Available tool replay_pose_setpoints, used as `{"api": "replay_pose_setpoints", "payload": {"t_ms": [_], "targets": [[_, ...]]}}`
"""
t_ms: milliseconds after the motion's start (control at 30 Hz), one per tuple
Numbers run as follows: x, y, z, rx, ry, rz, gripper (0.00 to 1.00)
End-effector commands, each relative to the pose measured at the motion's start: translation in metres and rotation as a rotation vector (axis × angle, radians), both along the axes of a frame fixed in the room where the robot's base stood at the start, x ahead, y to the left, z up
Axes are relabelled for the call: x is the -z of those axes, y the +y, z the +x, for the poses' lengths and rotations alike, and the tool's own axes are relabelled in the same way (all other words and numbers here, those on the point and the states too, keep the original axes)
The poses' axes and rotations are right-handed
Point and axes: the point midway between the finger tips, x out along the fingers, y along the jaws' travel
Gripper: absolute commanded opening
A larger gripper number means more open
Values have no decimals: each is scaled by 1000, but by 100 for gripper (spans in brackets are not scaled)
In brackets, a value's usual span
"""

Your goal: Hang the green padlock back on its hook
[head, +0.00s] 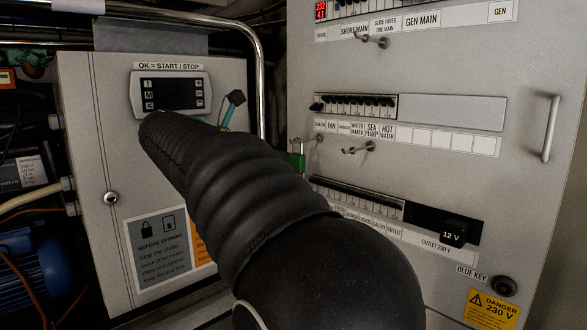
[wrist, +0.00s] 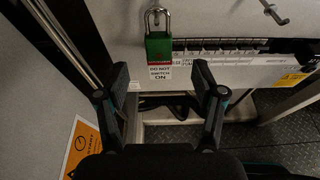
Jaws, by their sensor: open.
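The green padlock (wrist: 158,48) is upright at the top of the wrist view, its metal shackle (wrist: 157,17) up and a white "DO NOT SWITCH ON" label below. In the head view a green strip of the padlock (head: 298,160) shows beside my arm, just below a small hook (head: 310,138). It appears to hang there, but the contact is not clear. My gripper (wrist: 160,82) is open and empty. Its fingers are apart, one on each side below the padlock, not touching it. In the head view my arm hides most of the gripper.
Another hook (head: 358,149) sticks out right of the padlock, and one more hook (head: 372,40) sits higher. The grey panel (head: 450,110) carries breaker rows and a handle (head: 550,128). A chiller box (head: 85,150) with a display (head: 172,94) stands left, beside a metal pipe (head: 260,80).

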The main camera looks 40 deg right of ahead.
Motion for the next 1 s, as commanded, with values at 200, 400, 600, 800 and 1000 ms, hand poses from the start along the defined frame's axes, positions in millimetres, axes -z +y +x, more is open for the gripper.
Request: {"api": "replay_pose_setpoints", "payload": {"t_ms": [200,400,600,800,1000], "targets": [[10,-30,2,2,0,1,69],[14,-40,3,0,-1,1,69],[26,-65,6,3,-1,1,69],[30,-82,8,0,-1,2,69],[30,-83,8,-2,-1,2,69]]}}
